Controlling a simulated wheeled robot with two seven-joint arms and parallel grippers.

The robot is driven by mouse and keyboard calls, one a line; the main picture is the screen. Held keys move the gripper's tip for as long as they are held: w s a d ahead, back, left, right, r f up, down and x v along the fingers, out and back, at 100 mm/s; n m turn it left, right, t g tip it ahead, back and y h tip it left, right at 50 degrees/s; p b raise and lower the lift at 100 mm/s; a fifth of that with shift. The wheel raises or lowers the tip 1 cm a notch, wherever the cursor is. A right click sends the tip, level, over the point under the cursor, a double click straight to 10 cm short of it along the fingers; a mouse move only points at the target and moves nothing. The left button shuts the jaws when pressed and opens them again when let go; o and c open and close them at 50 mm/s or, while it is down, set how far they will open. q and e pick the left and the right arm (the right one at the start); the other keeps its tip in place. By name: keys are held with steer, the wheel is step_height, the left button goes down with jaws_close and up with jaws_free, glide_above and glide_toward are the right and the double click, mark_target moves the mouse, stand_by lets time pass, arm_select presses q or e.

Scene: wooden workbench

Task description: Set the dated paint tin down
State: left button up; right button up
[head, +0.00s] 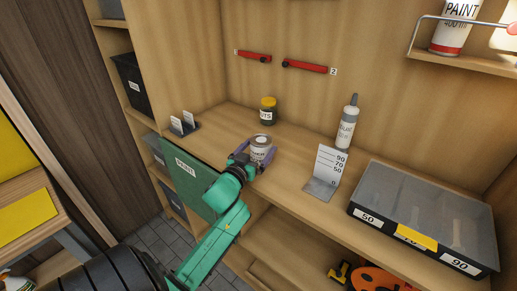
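A small pale tin (261,142) with a grey top and a dark-lettered label shows in the head view, at the front left part of the workbench. The label is too small to read fully, and I cannot make out a date. My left gripper (257,153) reaches it from the front left, with one purple finger on each side, and looks shut on it. The tin is upright. Its lower part is hidden by the gripper, so I cannot tell whether its base touches the bench. My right gripper is not in view.
A yellow-lidded jar (267,111) stands behind the tin. A grey bottle (347,124), a numbered card stand (326,172) and a clear-lidded case (425,214) are to the right. A small card holder (183,124) is left. A green PAINT panel (187,178) hangs below the bench edge.

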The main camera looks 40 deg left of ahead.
arm_select(q)
steer(key=shift+r, duration=0.1)
steer(key=b+v, duration=0.1)
steer(key=v, duration=1.1)
steer(key=shift+b, duration=0.35)
